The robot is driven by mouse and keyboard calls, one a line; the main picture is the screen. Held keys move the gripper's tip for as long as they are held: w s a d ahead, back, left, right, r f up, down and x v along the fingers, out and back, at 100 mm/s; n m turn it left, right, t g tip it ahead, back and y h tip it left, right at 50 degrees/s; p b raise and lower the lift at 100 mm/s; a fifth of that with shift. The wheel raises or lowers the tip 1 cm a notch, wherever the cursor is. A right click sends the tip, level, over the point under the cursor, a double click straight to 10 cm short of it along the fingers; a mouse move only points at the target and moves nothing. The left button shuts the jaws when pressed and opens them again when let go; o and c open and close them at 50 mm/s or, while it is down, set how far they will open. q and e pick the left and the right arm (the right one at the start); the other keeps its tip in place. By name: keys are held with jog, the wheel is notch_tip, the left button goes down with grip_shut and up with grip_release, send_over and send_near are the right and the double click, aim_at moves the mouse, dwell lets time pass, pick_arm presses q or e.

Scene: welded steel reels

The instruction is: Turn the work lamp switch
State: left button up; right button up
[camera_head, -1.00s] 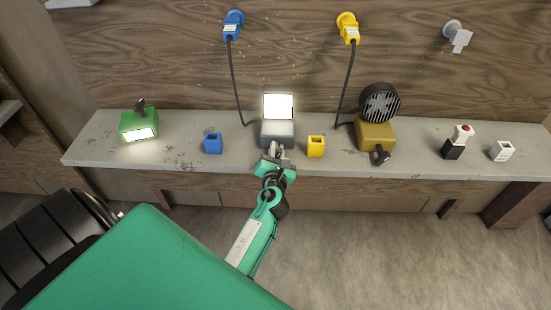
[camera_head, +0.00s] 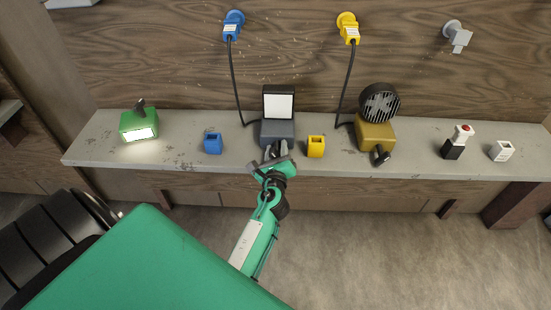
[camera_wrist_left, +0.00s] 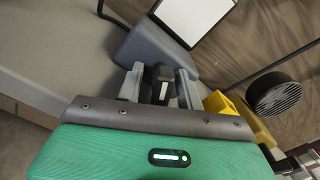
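The work lamp (camera_head: 278,131) stands mid-shelf, a grey base with a framed panel (camera_head: 279,106) that looks pale and unlit. It also shows in the left wrist view (camera_wrist_left: 150,47). Its black switch (camera_wrist_left: 158,76) with a white mark sits on the base's front, between my left gripper's fingers. The head view mostly hides the switch behind the gripper. My right gripper is not in view.
On the shelf (camera_head: 190,160), a lit green lamp (camera_head: 139,124) and blue holder (camera_head: 213,143) stand left. A yellow holder (camera_head: 316,147), yellow-based fan (camera_head: 377,130), red-button block (camera_head: 459,141) and white holder (camera_head: 502,151) stand right. Cables hang from blue (camera_head: 232,30) and yellow (camera_head: 349,30) plugs.

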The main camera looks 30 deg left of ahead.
pick_arm(q)
jog(key=o, duration=0.3)
jog(key=shift+b+v, duration=0.4)
jog(key=shift+v, duration=3.15)
jog(key=shift+a, duration=0.15)
